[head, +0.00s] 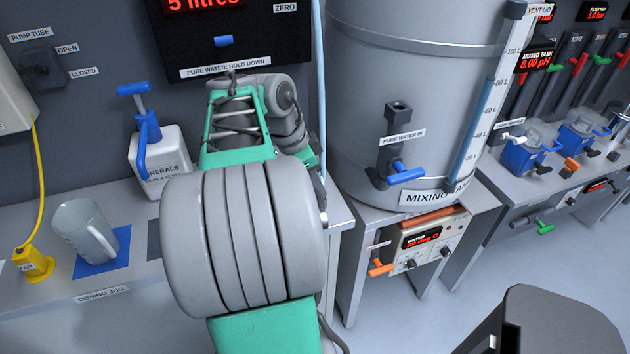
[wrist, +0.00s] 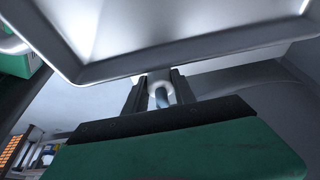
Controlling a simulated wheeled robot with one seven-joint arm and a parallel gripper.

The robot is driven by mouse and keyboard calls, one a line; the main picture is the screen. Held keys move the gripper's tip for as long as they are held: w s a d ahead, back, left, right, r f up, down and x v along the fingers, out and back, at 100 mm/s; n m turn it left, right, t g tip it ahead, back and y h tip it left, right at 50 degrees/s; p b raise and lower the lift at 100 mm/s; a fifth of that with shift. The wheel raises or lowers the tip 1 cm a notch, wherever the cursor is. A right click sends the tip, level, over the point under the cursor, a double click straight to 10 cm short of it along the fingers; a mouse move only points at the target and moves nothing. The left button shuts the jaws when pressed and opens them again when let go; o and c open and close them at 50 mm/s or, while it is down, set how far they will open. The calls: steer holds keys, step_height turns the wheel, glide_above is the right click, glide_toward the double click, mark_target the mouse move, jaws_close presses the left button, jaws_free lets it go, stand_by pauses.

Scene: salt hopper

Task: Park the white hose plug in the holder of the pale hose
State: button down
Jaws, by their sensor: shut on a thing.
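My gripper (wrist: 158,88) shows in the wrist view, its two dark fingers closed on a small white ring-like piece, which looks like the white hose plug (wrist: 168,83). A blue-grey piece, perhaps the hose, shows in the middle of the plug. In the head view my arm hides the gripper and the plug. The pale hose (head: 319,80) hangs down between the dark panel and the mixing tank. I cannot make out its holder in either view.
A pale metal surface with a raised edge (wrist: 170,50) lies just past the fingers in the wrist view. The minerals bottle (head: 160,160) and dosing jug (head: 85,232) stand on the left bench. The mixing tank (head: 400,80) stands to the right.

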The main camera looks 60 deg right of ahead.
steer(key=shift+f, duration=0.35)
steer(key=c, duration=0.9)
jaws_free()
steer(key=shift+c, duration=0.2)
steer(key=shift+o, duration=0.2)
steer(key=o, duration=0.4)
steer(key=shift+o, duration=0.2)
steer(key=p+v, duration=0.4)
steer(key=v, duration=0.2)
